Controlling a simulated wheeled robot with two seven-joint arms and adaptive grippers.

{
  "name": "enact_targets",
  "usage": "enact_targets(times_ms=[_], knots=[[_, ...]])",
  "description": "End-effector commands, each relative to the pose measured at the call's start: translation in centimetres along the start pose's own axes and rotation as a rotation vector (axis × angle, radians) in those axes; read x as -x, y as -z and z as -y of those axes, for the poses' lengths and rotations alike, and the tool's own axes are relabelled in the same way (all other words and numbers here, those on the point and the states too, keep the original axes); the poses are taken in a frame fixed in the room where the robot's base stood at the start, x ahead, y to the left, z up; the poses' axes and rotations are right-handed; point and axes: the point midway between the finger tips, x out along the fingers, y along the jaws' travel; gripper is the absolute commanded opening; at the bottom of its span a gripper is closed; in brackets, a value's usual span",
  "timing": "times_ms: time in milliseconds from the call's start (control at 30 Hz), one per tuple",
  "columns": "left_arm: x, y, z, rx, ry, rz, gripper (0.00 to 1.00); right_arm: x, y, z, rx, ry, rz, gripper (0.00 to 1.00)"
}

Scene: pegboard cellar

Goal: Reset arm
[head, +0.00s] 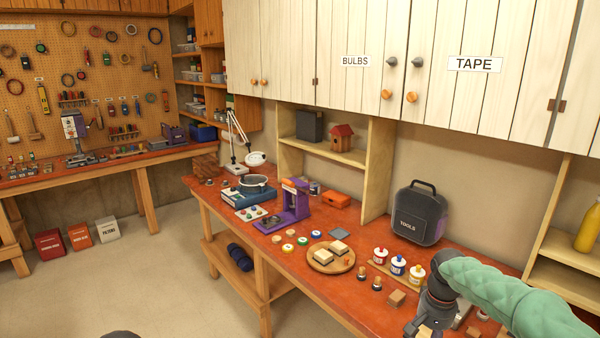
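My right arm comes in from the right in a green sleeve. Its dark gripper (424,328) points down over the near right part of the red-brown workbench (345,300), at the bottom of the head view. A light wooden piece shows by its fingers, but I cannot tell whether it is held or lies behind. The fingertips are partly cut off by the frame edge.
Close to the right gripper are a wooden block (396,298), several labelled paint jars (398,265) and a round wooden tray (316,266). A black tool case (417,213) stands behind. White cabinets (400,60) hang above.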

Motion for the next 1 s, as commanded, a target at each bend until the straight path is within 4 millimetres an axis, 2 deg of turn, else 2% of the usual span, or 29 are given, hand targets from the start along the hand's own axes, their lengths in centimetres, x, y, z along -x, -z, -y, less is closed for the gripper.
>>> enact_targets(times_ms=[200, 367, 467, 567, 667, 800, 867, 1000], knots=[[0.0, 0.0, 0.0, -0.001, 0.0, -0.001, 0.4, -3.8, -0.6, 1.6, 0.043, 0.03, 0.016, 0.54], [0.0, 0.0, 0.0, 0.0, 0.0, 0.0, 0.4, -7.7, -1.6, 3.3, 0.086, 0.064, 0.029, 0.54], [0.0, 0.0, 0.0, 0.0, 0.0, 0.0, 0.4, -10.8, -2.7, 4.5, 0.116, 0.094, 0.04, 0.54], [0.0, 0.0, 0.0, 0.0, 0.0, 0.0, 0.4, -14.8, -4.5, 6.0, 0.151, 0.133, 0.054, 0.54], [0.0, 0.0, 0.0, 0.0, 0.0, 0.0, 0.4, -19.7, -7.6, 7.7, 0.189, 0.182, 0.072, 0.54], [0.0, 0.0, 0.0, 0.0, 0.0, 0.0, 0.4, -26.1, -13.1, 9.3, 0.222, 0.249, 0.09, 0.54], [0.0, 0.0, 0.0, 0.0, 0.0, 0.0, 0.4, -28.3, -15.6, 9.7, 0.231, 0.272, 0.093, 0.54], [0.0, 0.0, 0.0, 0.0, 0.0, 0.0, 0.4, -32.5, -21.9, 9.8, 0.241, 0.309, 0.099, 0.54]])
